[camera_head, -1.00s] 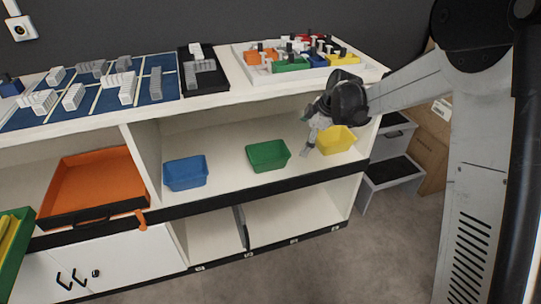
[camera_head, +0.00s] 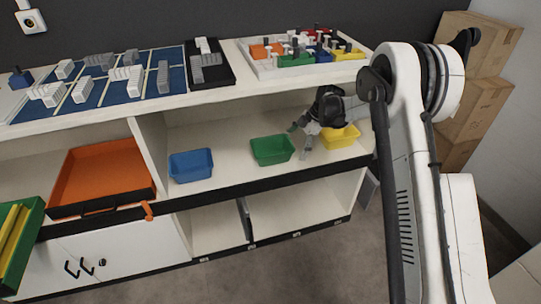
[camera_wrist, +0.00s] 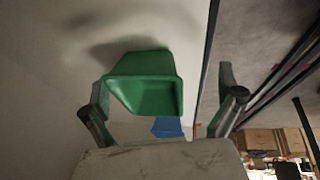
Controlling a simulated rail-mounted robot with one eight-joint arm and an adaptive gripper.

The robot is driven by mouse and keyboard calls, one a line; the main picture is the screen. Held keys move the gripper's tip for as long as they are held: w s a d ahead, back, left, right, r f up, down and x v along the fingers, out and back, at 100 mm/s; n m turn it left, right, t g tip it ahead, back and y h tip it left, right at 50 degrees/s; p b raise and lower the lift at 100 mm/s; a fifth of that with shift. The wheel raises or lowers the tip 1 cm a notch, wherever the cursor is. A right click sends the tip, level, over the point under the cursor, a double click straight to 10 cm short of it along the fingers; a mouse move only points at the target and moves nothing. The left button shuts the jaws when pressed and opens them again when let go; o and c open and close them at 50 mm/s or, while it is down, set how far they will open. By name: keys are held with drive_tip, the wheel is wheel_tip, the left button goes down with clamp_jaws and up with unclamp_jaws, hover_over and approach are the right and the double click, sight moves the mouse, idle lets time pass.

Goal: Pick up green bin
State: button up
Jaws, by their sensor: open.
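The green bin (camera_head: 272,150) stands on the upper open shelf, between the blue bin (camera_head: 191,166) and the yellow bin (camera_head: 339,137). My gripper (camera_head: 299,142) is just right of the green bin in the head view, in front of the yellow bin's left part. In the wrist view the green bin (camera_wrist: 145,84) lies ahead of my gripper (camera_wrist: 160,108), nearer the left finger. The fingers are spread wide with nothing between them. A small part of the blue bin (camera_wrist: 167,127) shows beyond the green one.
The shelf has a dark front edge (camera_head: 262,188) and a worktop (camera_head: 225,97) above. An orange tray (camera_head: 103,176) sits left of a divider (camera_head: 150,150). A white tray of coloured blocks (camera_head: 262,70) is on top. Cartons (camera_head: 470,90) stand at the right.

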sight(272, 148)
drive_tip(key=a+b, duration=0.1)
drive_tip(key=a, duration=0.5)
drive_tip(key=shift+w, duration=0.15)
drive_tip(key=shift+w+a+f+b, duration=0.15)
drive_tip(key=shift+a+b, duration=0.55)
drive_tip(key=shift+a, duration=0.55)
drive_tip(key=shift+b+x, duration=0.75)
drive_tip(key=shift+x, duration=0.35)
drive_tip(key=shift+a+f, duration=0.1)
drive_tip(key=shift+f, duration=0.15)
drive_tip(key=shift+f, duration=0.25)
drive_tip(key=shift+c, duration=0.4)
drive_tip(key=c, duration=0.9)
drive_tip(key=shift+o, duration=0.2)
